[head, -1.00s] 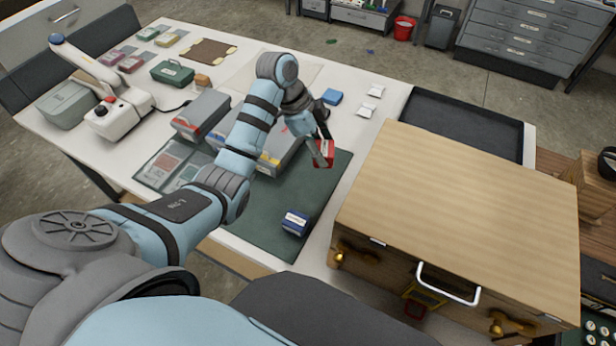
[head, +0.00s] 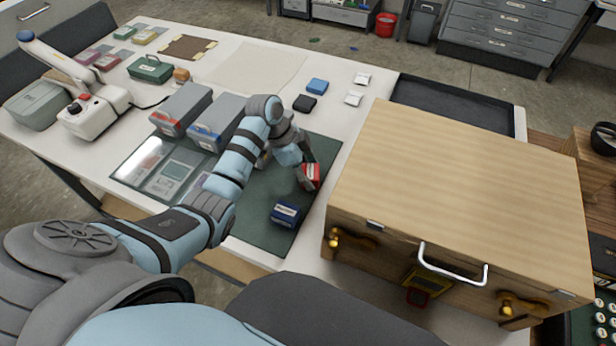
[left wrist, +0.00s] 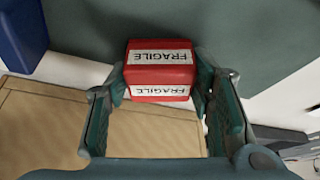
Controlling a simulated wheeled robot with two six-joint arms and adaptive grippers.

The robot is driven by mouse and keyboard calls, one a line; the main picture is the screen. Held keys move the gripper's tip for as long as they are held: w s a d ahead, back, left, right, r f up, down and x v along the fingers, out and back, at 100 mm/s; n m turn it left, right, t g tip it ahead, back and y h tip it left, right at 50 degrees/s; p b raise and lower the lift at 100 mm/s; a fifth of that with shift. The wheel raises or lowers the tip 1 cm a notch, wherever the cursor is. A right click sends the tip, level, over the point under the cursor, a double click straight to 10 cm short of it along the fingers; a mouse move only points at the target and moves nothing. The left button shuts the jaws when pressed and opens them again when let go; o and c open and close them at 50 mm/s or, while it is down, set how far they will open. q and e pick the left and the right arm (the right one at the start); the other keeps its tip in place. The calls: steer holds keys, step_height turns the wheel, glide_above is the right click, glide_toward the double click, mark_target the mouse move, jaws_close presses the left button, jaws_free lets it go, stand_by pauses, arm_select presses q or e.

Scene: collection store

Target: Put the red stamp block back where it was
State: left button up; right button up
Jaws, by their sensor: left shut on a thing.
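The red stamp block (head: 310,176) with white FRAGILE labels is held in my left gripper (head: 305,178), over or on the right part of the dark green mat (head: 262,215). In the left wrist view the red stamp block (left wrist: 158,70) sits between the two fingers of my left gripper (left wrist: 162,88). I cannot tell whether the block touches the mat. A blue stamp block (head: 286,214) stands on the mat nearer to me, and it also shows at the top left of the left wrist view (left wrist: 22,35). My right gripper is not in view.
A large wooden chest (head: 460,185) with a metal handle stands close to the right of the mat. Two grey boxes (head: 182,108) and a clear-topped case (head: 160,170) lie to the left. A black ink pad (head: 304,103) and a blue pad (head: 317,86) lie beyond the mat.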

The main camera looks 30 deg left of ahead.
arm_select(q)
steer(key=shift+r, duration=0.2)
steer(key=shift+f, duration=0.15)
steer(key=o, duration=1.1)
steer(key=shift+r, duration=0.2)
steer(key=p+v, duration=0.1)
steer(key=v, duration=1.1)
